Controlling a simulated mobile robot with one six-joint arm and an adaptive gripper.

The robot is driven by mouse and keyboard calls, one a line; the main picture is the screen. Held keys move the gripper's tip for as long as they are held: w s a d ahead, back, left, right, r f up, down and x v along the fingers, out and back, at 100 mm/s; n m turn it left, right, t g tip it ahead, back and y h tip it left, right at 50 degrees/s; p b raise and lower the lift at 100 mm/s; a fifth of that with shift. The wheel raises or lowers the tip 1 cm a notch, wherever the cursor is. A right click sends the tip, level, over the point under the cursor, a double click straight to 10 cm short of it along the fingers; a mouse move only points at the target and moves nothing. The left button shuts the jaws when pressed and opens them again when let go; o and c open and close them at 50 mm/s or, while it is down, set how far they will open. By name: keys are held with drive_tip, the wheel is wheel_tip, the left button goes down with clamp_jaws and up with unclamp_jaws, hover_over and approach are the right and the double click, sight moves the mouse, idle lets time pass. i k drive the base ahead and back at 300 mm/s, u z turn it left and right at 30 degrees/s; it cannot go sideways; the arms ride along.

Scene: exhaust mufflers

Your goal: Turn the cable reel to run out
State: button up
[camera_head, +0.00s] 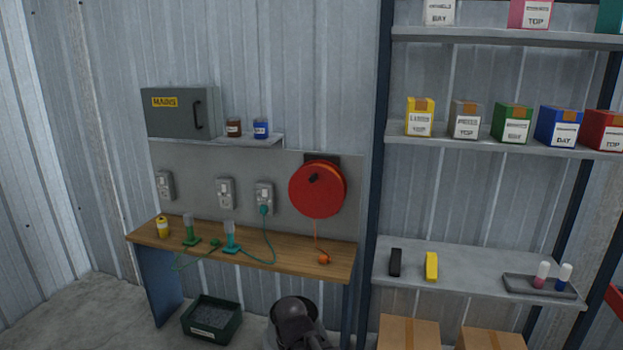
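The cable reel (318,197) is a round red disc mounted on the grey back panel above the right part of the bench. A small dark handle (314,178) sits on its face, a little above the middle. A thin orange cable hangs from the reel's underside to an orange plug end (323,259) at the bench top. Most of the cable is hidden or wound inside. I cannot make out my gripper; a dark rounded shape at the bottom edge may be part of my arm.
Sockets line the panel; a green cord is plugged into the right socket (264,197). A mains box (180,115) hangs upper left. Shelving (470,262) stands right, a green crate (212,320) below.

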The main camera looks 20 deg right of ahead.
sight(318, 189)
drive_tip(key=z, duration=0.1)
drive_tip(key=i, duration=0.95)
drive_tip(key=z, duration=0.5)
